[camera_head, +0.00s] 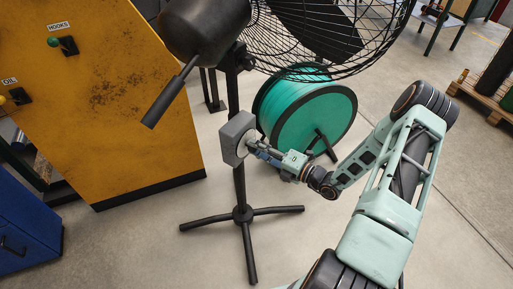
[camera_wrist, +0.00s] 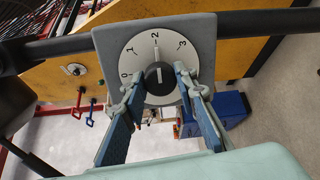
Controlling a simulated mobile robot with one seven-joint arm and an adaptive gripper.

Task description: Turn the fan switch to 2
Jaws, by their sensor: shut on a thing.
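The fan switch is a grey box (camera_head: 228,137) on the fan's stand, with a round white dial on its face. In the wrist view the dial (camera_wrist: 137,62) shows the numbers 0, 1, 2 and 3, with 2 near the top. A black knob (camera_wrist: 159,77) sits at its centre, and its white line looks about upright, towards the 2. My gripper (camera_wrist: 157,88) has its blue fingers on both sides of the knob, shut on it. In the head view my gripper (camera_head: 248,148) reaches the dial from the right; the fingertips hide part of the dial.
The black fan (camera_head: 330,35) stands on a pole with a three-legged foot (camera_head: 243,214). A green reel (camera_head: 310,110) stands close behind the switch. A yellow cabinet (camera_head: 110,100) and a blue cabinet (camera_head: 28,225) are at left.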

